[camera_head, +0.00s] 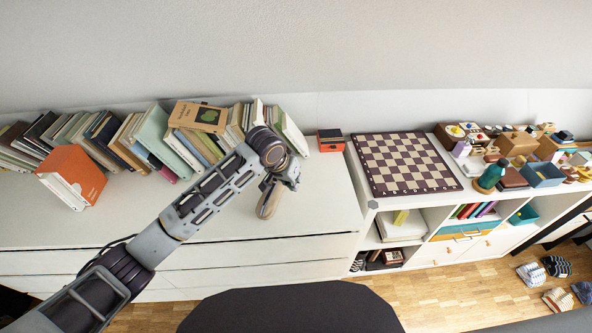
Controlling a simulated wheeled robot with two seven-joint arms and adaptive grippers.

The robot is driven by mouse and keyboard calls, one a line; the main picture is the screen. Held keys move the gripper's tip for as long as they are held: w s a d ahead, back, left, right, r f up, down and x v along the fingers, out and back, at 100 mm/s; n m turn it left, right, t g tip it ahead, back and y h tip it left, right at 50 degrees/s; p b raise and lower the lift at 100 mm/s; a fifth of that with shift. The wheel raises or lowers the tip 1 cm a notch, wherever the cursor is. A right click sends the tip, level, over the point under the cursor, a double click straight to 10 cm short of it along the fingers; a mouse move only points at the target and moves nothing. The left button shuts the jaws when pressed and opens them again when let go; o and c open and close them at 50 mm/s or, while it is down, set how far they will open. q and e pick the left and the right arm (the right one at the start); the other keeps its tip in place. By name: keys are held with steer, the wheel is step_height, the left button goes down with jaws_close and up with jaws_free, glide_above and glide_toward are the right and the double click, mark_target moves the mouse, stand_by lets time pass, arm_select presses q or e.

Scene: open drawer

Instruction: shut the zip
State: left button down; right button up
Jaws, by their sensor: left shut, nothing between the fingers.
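No zip can be made out in the head view. My left arm reaches in from the lower left over the white dresser. Its left gripper (275,186) is shut and points down near the dresser's right part. A small tan, elongated thing (267,204) shows right at the fingertips. It is partly hidden by the gripper, and I cannot tell whether they touch or whether it has a zip. My right gripper is out of view.
The white dresser (320,205) has a row of leaning books (150,135) along the wall and an orange box file (75,175). A small red-black box (330,140) stands near the right end. A chessboard (405,163) and toys lie on the shelf unit. The dresser's front middle is clear.

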arm_select(q)
steer(key=w+a+r+n+y+p, duration=0.1)
steer(key=w+a+r+y, duration=0.1)
steer(key=w+a+r, duration=0.3)
steer(key=w+r, duration=0.2)
steer(key=w, duration=0.2)
steer(key=shift+t, duration=0.3)
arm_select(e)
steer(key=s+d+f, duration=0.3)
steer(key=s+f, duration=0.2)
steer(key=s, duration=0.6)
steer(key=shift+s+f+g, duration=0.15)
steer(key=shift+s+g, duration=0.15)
arm_select(q)
steer(key=shift+d, duration=0.1)
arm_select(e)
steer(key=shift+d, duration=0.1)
arm_select(q)
steer(key=shift+x, duration=4.85)
steer(key=shift+s+a+p, duration=0.45)
steer(key=shift+s+p, duration=0.05)
steer(key=shift+s, duration=0.35)
steer(key=shift+s+a, duration=0.2)
steer(key=shift+s, duration=0.25)
steer(key=shift+s+a, duration=0.15)
steer(key=shift+s, duration=0.35)
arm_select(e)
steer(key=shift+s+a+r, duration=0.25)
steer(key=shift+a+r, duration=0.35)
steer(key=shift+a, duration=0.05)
